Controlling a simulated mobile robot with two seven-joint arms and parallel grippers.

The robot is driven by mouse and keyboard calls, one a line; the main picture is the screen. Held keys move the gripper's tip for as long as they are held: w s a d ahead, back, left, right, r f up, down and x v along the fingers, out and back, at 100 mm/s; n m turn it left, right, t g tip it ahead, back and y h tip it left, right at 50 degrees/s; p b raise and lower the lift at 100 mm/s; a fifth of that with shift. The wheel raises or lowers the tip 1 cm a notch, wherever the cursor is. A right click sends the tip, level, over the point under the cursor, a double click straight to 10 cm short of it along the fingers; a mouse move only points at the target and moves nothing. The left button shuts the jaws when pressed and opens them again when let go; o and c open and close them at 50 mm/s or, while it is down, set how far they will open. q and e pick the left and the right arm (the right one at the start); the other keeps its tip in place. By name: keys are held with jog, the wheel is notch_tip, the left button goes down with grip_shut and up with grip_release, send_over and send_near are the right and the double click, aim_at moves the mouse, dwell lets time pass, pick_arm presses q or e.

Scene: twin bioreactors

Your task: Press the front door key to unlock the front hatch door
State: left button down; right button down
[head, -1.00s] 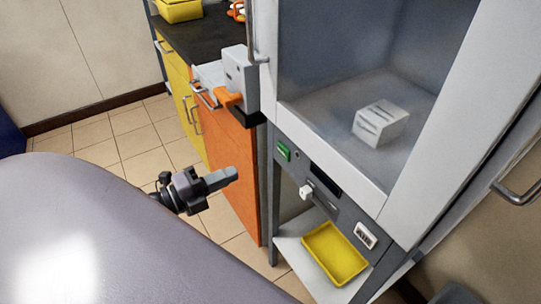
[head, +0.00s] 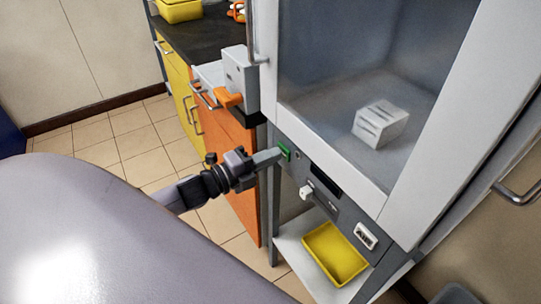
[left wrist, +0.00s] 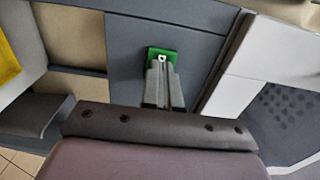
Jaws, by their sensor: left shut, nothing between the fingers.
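The front door key is taken to be the small green key (head: 285,152) on the left of the cabinet's front panel. It also shows in the left wrist view (left wrist: 161,52), partly covered by my fingers. My left gripper (head: 279,154) is shut and empty, with its fingertips at the green key. Whether they touch or press it cannot be told. In the left wrist view the closed fingertips (left wrist: 162,66) overlap the key's lower part. The front hatch door (head: 360,90) is a glass pane above the panel and looks closed. My right gripper is not in view.
The panel (head: 325,190) also carries a white knob (head: 306,192), a dark display and a white label. A yellow tray (head: 335,254) lies on a shelf below. A white slotted block (head: 380,124) sits behind the glass.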

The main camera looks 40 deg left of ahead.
pick_arm(q)
jog(key=shift+w, duration=0.15)
jog(key=shift+w+d+r, duration=0.2)
jog(key=shift+w+d, duration=0.05)
jog(key=shift+w, duration=0.35)
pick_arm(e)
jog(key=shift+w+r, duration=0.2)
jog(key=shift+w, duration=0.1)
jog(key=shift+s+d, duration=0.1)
